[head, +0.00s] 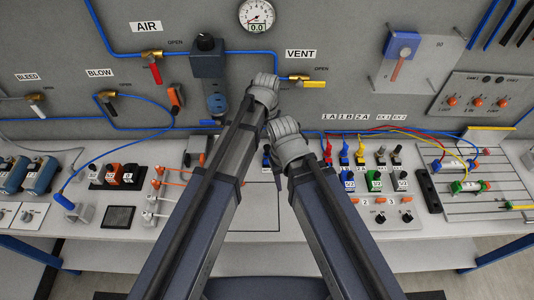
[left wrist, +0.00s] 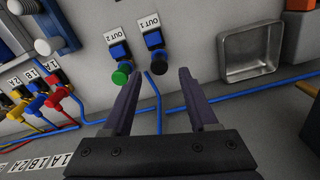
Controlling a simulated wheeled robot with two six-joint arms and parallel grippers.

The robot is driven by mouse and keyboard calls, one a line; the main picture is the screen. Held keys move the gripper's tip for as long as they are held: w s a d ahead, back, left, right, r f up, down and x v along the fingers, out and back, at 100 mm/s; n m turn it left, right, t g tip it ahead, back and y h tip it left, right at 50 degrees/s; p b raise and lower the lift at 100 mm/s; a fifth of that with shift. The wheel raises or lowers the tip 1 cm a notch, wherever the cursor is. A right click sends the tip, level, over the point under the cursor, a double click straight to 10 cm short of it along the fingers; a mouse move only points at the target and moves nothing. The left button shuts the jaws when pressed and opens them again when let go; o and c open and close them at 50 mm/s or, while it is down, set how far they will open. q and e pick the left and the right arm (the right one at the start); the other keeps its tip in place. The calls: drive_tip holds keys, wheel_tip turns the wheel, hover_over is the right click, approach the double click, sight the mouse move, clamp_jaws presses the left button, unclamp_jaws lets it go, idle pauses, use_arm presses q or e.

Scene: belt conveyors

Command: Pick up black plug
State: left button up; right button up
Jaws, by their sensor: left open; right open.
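A black plug (left wrist: 158,64) sits at the lower end of a blue fitting labelled OUT 1 in the left wrist view, between and ahead of my left fingertips and apart from them. A green plug (left wrist: 121,73) sits on the neighbouring OUT 2 fitting, near the left finger's tip. My left gripper (left wrist: 155,77) is open and empty. In the head view my left gripper (head: 264,84) is in front of the back wall, and my right gripper (head: 287,138) is lower and close beside it. Its fingers are hard to make out. My arms hide part of the bench.
A metal tray (left wrist: 250,52) stands right of the plugs in the left wrist view. A blue tube (left wrist: 155,92) crosses between my left fingers. Coloured fittings and cables (left wrist: 45,90) crowd the left. The gauge (head: 257,14) is on the back wall.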

sight(267, 147)
use_arm(q)
drive_tip(key=shift+s+f+b, duration=0.1)
drive_tip(key=shift+f+b, duration=2.5)
drive_tip(key=shift+f, duration=0.2)
use_arm(e)
drive_tip(key=shift+f, duration=2.8)
use_arm(q)
drive_tip(key=shift+r, duration=0.1)
use_arm(e)
drive_tip(key=shift+r, duration=0.1)
use_arm(q)
clamp_jaws()
